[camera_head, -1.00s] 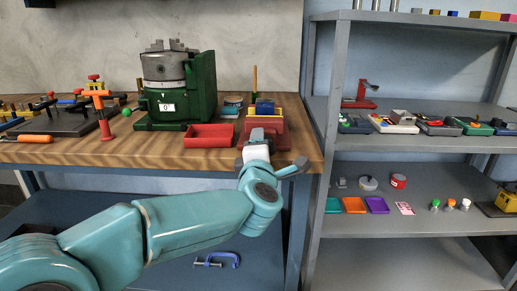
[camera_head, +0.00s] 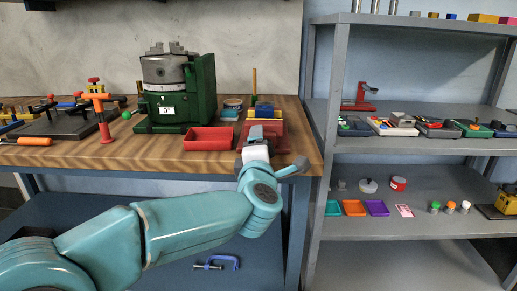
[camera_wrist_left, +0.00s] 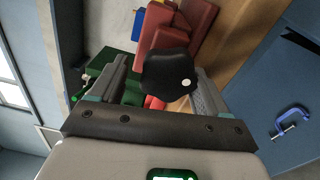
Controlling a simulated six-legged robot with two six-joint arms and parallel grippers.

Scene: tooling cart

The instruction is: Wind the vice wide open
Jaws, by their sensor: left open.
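The red vice (camera_head: 276,127) sits on the wooden bench near its right front corner, partly hidden behind my left gripper in the head view. It also shows as red blocks at the top of the left wrist view (camera_wrist_left: 192,22). A dark rounded knob with a pale dot (camera_wrist_left: 168,75) is in front of the vice. My left gripper (camera_head: 256,135) is at the front of the vice. In the left wrist view its fingers (camera_wrist_left: 160,88) stand apart, one on each side of the knob; I cannot tell whether they touch it. My right gripper is out of view.
A red tray (camera_head: 209,139) is just left of the vice, with a green machine (camera_head: 203,90) behind it. A blue and yellow block (camera_head: 265,109) is by the vice. A grey shelf unit (camera_head: 318,150) stands close on the right. A blue clamp (camera_head: 235,262) lies on the lower shelf.

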